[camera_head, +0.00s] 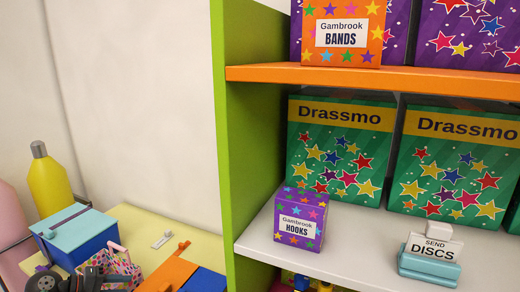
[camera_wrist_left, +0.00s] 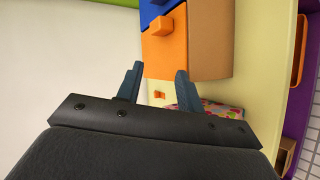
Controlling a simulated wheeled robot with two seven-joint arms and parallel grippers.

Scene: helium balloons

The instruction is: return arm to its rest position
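My left gripper (camera_wrist_left: 159,69) shows in the left wrist view with its two blue-grey fingers apart and nothing held between them. Beyond the fingers are an orange box with a knob (camera_wrist_left: 165,45) and a patch of colourful spotted material (camera_wrist_left: 215,112). In the head view, dark parts that look like my left gripper (camera_head: 92,280) show at the bottom left edge, beside a pink spotted basket-like item (camera_head: 122,266). My right gripper is in neither view.
A green-sided shelf unit (camera_head: 245,130) stands at right. Its shelves hold Drassmo boxes (camera_head: 335,150), a purple HOOKS box (camera_head: 301,219), an orange BANDS box (camera_head: 342,33) and a SEND DISCS holder (camera_head: 430,258). A blue box (camera_head: 75,238) and yellow cylinder (camera_head: 48,180) stand left.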

